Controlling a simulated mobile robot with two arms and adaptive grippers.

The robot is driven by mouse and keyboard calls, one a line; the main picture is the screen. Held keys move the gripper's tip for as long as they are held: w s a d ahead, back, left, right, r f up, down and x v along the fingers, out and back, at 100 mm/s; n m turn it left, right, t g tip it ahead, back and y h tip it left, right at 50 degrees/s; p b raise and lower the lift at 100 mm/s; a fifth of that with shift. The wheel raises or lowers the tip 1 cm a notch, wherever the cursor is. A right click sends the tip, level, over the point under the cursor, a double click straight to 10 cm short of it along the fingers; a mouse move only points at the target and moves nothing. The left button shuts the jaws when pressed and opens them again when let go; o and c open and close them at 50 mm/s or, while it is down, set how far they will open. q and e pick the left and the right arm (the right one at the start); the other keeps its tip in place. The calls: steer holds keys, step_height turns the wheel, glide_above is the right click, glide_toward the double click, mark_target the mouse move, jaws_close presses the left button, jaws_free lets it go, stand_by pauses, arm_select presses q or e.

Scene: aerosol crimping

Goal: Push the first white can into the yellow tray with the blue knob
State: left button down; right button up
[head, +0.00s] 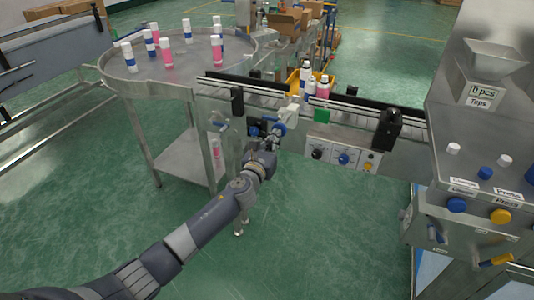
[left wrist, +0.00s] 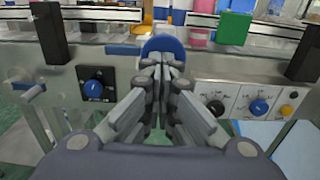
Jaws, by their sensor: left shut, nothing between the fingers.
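My left gripper (head: 271,143) is at the front of the conveyor, and its shut fingers (left wrist: 162,66) hold nothing. The large blue knob (left wrist: 162,45) is directly beyond the fingertips in the left wrist view, partly covered by them; I cannot tell whether they touch. In the head view the blue knob (head: 281,129) sits at the front end of a white pusher (head: 291,112). White-capped cans stand together on the conveyor beyond it: a pink one (head: 322,90) and a blue-banded one (head: 310,87). The yellow tray (head: 293,80) is behind them, mostly hidden. My right gripper is out of view.
A control panel (head: 343,155) with knobs is on the conveyor front, right of my gripper. A small blue dial (left wrist: 93,88) is at left. A round table (head: 185,72) bears several cans. A steel machine (head: 475,150) stands at right. The floor in front is clear.

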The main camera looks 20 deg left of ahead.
arm_select(q)
steer(key=s, duration=0.7)
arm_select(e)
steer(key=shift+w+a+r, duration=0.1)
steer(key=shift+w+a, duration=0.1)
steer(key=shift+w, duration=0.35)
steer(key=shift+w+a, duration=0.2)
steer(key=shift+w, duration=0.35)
